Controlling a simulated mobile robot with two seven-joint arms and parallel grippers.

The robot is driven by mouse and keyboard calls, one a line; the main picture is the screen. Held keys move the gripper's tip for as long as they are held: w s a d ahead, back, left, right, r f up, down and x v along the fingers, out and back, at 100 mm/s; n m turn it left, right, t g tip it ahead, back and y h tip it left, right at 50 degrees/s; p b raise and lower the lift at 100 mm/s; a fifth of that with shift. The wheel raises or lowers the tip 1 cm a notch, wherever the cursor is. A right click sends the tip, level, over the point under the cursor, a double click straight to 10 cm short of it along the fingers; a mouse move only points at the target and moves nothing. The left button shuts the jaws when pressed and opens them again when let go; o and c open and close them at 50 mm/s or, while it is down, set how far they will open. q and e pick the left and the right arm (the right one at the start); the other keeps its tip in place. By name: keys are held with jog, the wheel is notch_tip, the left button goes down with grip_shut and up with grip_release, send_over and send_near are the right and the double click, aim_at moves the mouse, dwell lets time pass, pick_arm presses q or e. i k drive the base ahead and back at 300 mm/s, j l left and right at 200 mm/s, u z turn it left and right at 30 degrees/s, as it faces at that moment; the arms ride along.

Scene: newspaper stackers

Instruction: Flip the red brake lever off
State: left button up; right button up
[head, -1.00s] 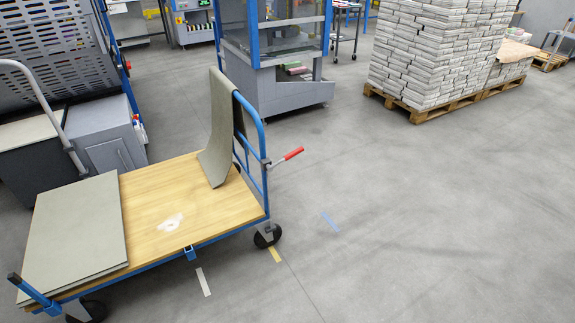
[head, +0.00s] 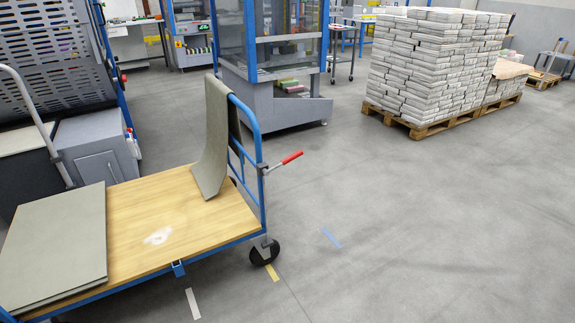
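The red brake lever (head: 286,160) is a short red handle on a grey metal stem, fixed to the blue end frame (head: 259,178) of a flatbed cart. It sticks out to the right of the frame, tilted slightly upward. The cart has a wooden deck (head: 195,226) and dark wheels. A grey-green sheet (head: 216,140) drapes over the end frame and down onto the deck. Neither of my grippers shows in the head view.
Flat grey-green boards (head: 62,245) lie on the cart's left part. A pallet (head: 432,127) of stacked newspaper bundles (head: 432,70) stands at the back right. A blue-framed machine (head: 272,100) stands behind the cart. The floor (head: 430,230) right of the cart is clear.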

aim_at(285, 161)
jog(key=i+l, duration=0.25)
jog(key=i+l+u, duration=0.15)
jog(key=i+l, duration=0.35)
jog(key=l, duration=0.2)
jog(key=i+l+u, duration=0.1)
jog(key=i+l, duration=0.15)
jog(key=i+l+u, duration=0.1)
jog(key=l, duration=0.35)
jog(key=i+l, duration=0.3)
jog(key=i+l+u, duration=0.15)
jog(key=l, duration=0.3)
jog(key=i+l, duration=0.3)
jog(key=l+u, duration=0.05)
jog(key=l, duration=0.05)
